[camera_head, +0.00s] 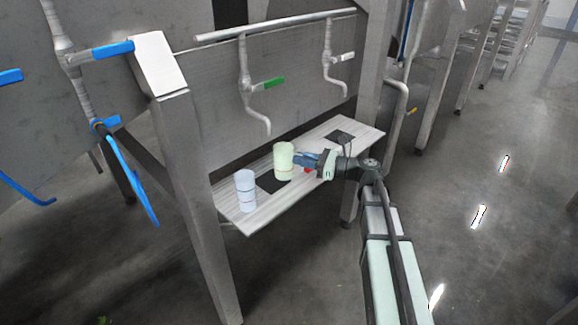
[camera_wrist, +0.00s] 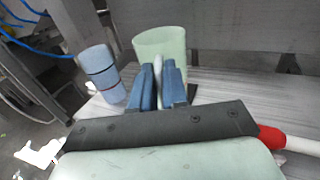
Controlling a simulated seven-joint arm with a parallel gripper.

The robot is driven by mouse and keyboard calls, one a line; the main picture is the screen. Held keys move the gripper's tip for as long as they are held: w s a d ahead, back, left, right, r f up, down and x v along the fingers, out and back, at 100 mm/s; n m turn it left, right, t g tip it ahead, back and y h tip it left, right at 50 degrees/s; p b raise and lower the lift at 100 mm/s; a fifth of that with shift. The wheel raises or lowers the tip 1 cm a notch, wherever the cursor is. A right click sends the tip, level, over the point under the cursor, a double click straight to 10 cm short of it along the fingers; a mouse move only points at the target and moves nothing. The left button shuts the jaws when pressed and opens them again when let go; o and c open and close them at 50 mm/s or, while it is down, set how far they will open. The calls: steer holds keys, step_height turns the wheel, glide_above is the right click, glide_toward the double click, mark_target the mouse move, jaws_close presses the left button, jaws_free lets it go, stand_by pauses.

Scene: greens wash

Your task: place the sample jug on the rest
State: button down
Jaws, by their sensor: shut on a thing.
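A pale green jug (camera_head: 283,160) is at the middle of the narrow shelf, and it also shows in the wrist view (camera_wrist: 165,45). My gripper (camera_head: 297,159) comes from the right. In the wrist view its blue fingers (camera_wrist: 160,85) are shut on the jug's pale upright handle (camera_wrist: 159,80). The jug looks upright. A dark square pad (camera_head: 268,184) lies at the jug's base, partly hidden by it. I cannot tell whether the jug touches it. A second dark square (camera_head: 340,136) lies bare at the shelf's far right end. Neither is clearly marked as the rest.
A light blue banded jug (camera_head: 245,190) stands left of the green one, also in the wrist view (camera_wrist: 101,73). A red-and-white thing (camera_wrist: 272,138) lies right of my gripper. Pipes with a green-handled valve (camera_head: 268,83) hang above the shelf (camera_head: 307,181).

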mark_target(289, 165)
steer(key=x, duration=0.4)
steer(key=shift+w+a, duration=0.15)
steer(key=shift+a, duration=0.1)
steer(key=shift+f, duration=1.7)
steer(key=c, duration=1.1)
jaws_free()
steer(key=shift+f, duration=0.15)
steer(key=shift+c, duration=0.2)
steer(key=v, duration=1.2)
